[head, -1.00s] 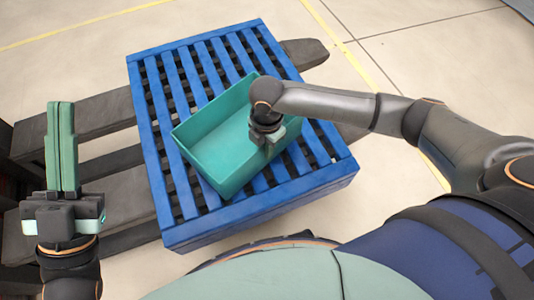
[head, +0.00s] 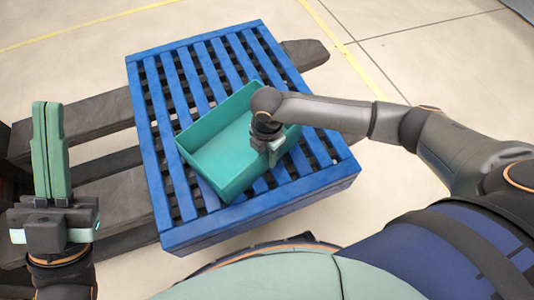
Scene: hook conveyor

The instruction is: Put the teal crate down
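The teal crate (head: 228,147) is an open, empty box at the middle of the blue slatted pallet (head: 163,178), turned at an angle to the slats. I cannot tell whether its base touches the slats. My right gripper (head: 273,152) is at the crate's right wall, pointing down over the rim. Its fingertips are mostly hidden, but it appears closed on that wall. My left gripper (head: 48,150) is at the far left, away from the crate, pointing up with its green fingers together and nothing between them.
The pallet rests on the dark forks (head: 100,115) of a pallet truck, which reach in from the left. Bare pallet slats show around the crate. The pale floor (head: 400,40) with yellow lines is clear behind and to the right.

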